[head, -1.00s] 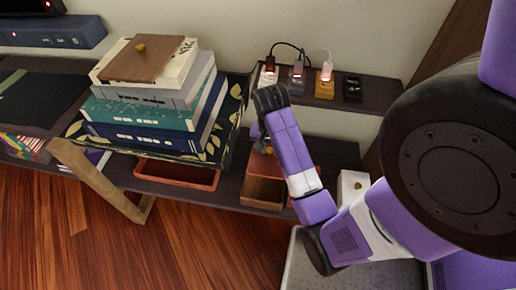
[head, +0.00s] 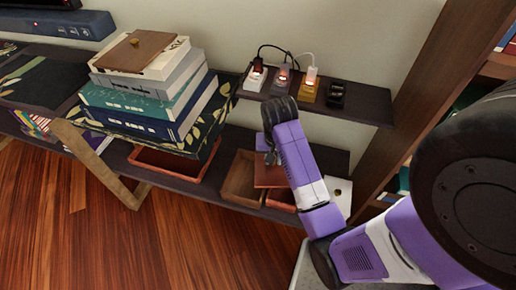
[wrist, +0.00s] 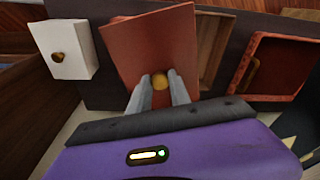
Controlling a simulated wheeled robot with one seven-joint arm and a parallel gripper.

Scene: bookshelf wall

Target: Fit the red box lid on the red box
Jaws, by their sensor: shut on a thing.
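My gripper (head: 270,157) is shut on the gold knob (wrist: 160,81) of the red box lid (head: 268,176). The lid fills the middle of the wrist view (wrist: 152,45), held over the lower shelf and looking a little tilted. An open red box (head: 280,199) is behind and below the lid in the head view, partly hidden by the lid and my arm. In the wrist view the lid covers that spot. I cannot tell whether lid and box touch.
An open wooden box (head: 238,180) stands just left of the red box. A red tray (head: 160,165) lies further left, below stacked books (head: 140,105). A white box with a gold knob (head: 338,192) is on the right. Chargers (head: 308,85) sit on the shelf above.

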